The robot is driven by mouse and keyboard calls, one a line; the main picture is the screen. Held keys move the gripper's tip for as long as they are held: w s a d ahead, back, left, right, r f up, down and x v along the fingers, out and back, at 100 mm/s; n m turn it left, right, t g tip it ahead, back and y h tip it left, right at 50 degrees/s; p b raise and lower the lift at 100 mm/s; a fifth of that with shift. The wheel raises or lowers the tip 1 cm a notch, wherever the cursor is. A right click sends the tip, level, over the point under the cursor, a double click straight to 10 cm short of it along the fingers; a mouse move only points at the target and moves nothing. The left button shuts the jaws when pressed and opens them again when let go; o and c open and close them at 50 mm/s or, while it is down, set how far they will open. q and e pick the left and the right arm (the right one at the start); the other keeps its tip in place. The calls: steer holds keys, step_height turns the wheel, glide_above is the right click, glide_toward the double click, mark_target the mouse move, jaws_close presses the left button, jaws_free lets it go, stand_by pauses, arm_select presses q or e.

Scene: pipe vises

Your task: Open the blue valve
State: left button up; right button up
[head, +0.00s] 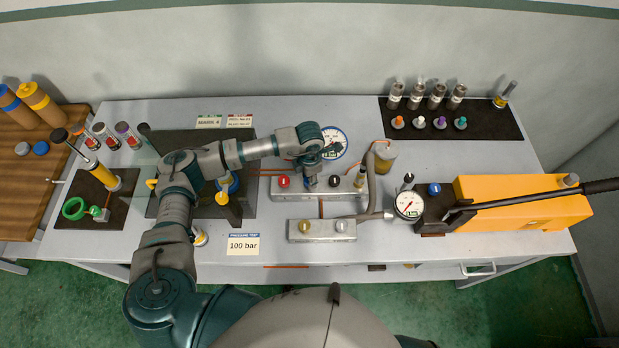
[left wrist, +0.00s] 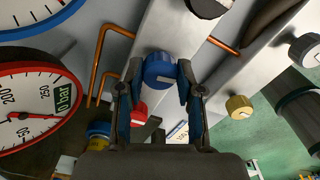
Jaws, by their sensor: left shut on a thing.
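The blue valve is a round blue knob (left wrist: 160,68) with a white mark on the grey metal manifold block, seen in the left wrist view between my fingertips. My left gripper (left wrist: 158,85) is shut on it, one finger on each side. In the head view my left gripper (head: 309,182) points down at the manifold (head: 338,189), between a red knob (head: 283,182) and a black knob (head: 362,181). It hides most of the blue knob there. My right gripper is not in view.
A lower block (head: 321,231) holds a yellow knob (head: 305,227) and a silver knob. A blue-rimmed gauge (head: 333,143) stands behind the manifold. A small gauge (head: 409,205) and a yellow pump (head: 522,201) with a long black handle are on the right. Copper pipes (left wrist: 102,60) run near the gripper.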

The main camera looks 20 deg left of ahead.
arm_select(q)
steer(key=n+b, duration=0.1)
steer(key=n, duration=0.2)
steer(key=shift+w+n, duration=0.1)
steer(key=shift+n, duration=0.3)
steer(key=n+b, duration=0.1)
steer(key=n, duration=0.2)
steer(key=shift+n, duration=0.3)
steer(key=n, duration=0.3)
steer(key=shift+r+n, duration=0.1)
steer(key=shift+n, duration=1.8)
steer(key=o, duration=1.1)
steer(key=shift+o, duration=0.2)
